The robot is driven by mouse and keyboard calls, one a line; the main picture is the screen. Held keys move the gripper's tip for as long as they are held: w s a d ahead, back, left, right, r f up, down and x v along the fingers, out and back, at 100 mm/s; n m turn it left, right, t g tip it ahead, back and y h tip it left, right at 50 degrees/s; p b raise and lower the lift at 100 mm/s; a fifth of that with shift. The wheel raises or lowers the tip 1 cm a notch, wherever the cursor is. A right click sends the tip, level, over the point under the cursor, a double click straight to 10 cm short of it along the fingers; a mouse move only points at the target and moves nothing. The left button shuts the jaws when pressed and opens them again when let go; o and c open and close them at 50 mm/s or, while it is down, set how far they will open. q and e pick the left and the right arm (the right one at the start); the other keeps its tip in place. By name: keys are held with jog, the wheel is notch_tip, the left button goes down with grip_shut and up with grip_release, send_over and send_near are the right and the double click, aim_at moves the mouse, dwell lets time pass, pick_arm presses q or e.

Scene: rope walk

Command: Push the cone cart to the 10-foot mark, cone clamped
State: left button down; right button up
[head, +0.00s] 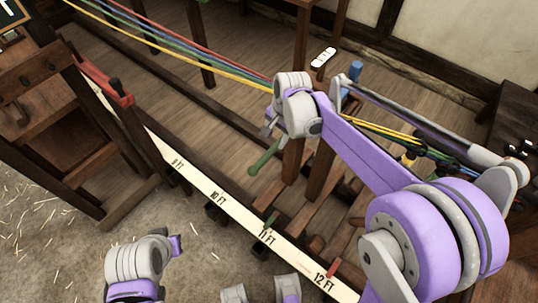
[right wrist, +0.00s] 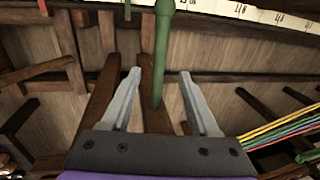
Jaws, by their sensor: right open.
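The cone cart (head: 322,170) is a dark wooden frame with upright posts, standing beside the rail's 11 FT stretch. The cream rail (head: 190,177) reads 9 FT, 10 FT, 11 FT and 12 FT; 10 FT lies left of the cart. A green handle (head: 264,158) sticks out from the cart. My right gripper (head: 268,127) is open above it. In the right wrist view, the green handle (right wrist: 161,60) shows between the spread fingers; contact cannot be told. My arm hides the cone and clamp.
Coloured ropes (head: 190,50) run from the upper left to the cart and continue beyond it. A red-topped wooden stand (head: 108,85) is at left. Straw-strewn floor (head: 50,250) is at lower left.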

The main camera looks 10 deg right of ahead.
aim_at(269, 153)
jog(key=f, duration=0.3)
jog(key=w+a+f, duration=0.1)
jog(key=f, duration=0.3)
jog(key=f+b, duration=0.1)
jog(key=f, duration=0.2)
jog(key=shift+w+a+f, duration=0.2)
jog(key=shift+w+f, duration=0.15)
jog(key=shift+w, duration=0.05)
grip_shut()
dwell(1.0)
